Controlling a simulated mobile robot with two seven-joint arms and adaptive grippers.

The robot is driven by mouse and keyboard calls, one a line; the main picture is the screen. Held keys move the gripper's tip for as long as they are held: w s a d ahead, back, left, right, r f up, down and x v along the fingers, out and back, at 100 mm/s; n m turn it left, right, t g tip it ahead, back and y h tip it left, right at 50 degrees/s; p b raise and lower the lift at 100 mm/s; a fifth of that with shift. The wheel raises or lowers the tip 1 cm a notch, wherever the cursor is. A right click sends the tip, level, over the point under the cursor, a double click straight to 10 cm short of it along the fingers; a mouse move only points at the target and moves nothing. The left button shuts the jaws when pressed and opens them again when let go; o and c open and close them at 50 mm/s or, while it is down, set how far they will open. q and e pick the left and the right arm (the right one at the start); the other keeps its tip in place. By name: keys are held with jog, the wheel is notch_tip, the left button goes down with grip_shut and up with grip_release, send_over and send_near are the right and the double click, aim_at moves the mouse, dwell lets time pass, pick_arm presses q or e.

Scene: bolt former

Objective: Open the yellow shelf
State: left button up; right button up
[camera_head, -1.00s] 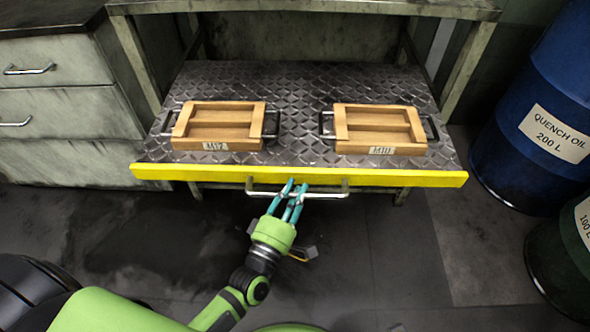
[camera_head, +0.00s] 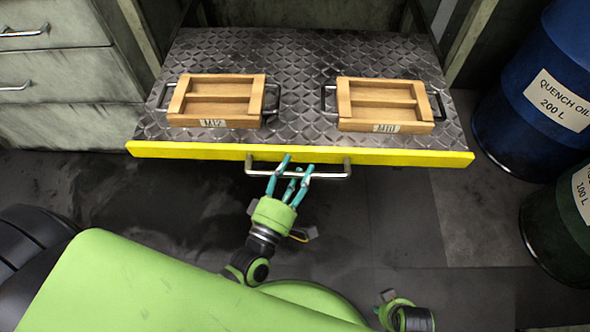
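The yellow shelf is a pulled-out drawer with a yellow front edge (camera_head: 200,151) and a dark diamond-plate surface. A metal bar handle (camera_head: 335,175) is fixed to its front. My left gripper (camera_head: 299,162) is at the middle of this handle, its teal fingers spread apart and reaching across the bar. The fingers look open, not clamped on it. A green and dark part of my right arm shows at the bottom right; its fingers cannot be made out clearly.
Two wooden trays, marked M12 (camera_head: 216,124) and M10 (camera_head: 387,128), sit on the shelf. A blue drum (camera_head: 510,110) and a dark green drum (camera_head: 545,230) stand at the right. Grey drawers (camera_head: 60,75) are at the left. The floor in front is clear.

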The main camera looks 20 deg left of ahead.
pick_arm(q)
jog(key=v, duration=1.2)
dwell(0.4)
